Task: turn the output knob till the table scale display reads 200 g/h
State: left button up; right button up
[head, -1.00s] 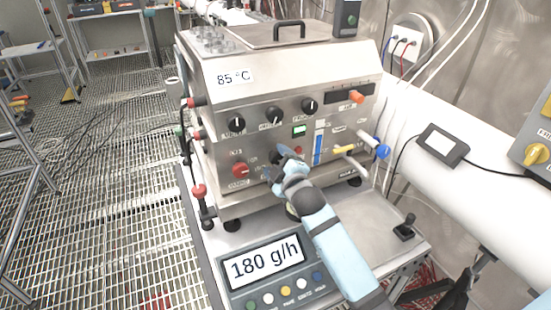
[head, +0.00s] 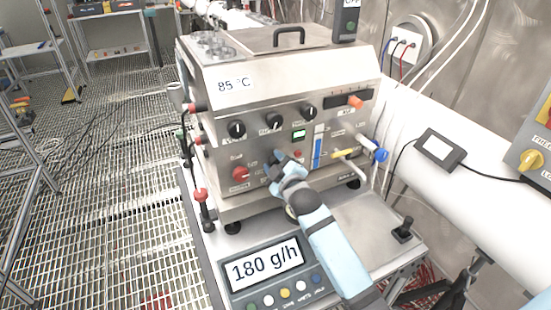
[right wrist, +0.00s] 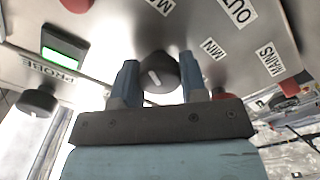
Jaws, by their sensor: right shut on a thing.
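The output knob (right wrist: 158,75) is a dark round knob with a white pointer line on the steel machine front, with OUT and MIN labels near it in the right wrist view. My right gripper (right wrist: 159,68) is shut on this knob, one blue finger on each side. In the head view my right gripper (head: 278,158) covers most of the knob at the lower middle of the front panel. The table scale display (head: 263,263) below the machine reads 180 g/h. My left gripper is not in view.
Three black knobs, including one at the left (head: 237,129), sit above my gripper. A red knob (head: 240,174) is to its left, and a yellow-handled valve (head: 344,153) to its right. The machine's own label (head: 233,85) reads 85 °C. A black joystick (head: 404,228) stands at right.

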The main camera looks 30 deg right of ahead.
jog(key=o, duration=0.9)
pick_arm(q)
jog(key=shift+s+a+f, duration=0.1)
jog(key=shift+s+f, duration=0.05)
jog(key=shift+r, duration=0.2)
pick_arm(e)
jog(key=shift+s, duration=0.15)
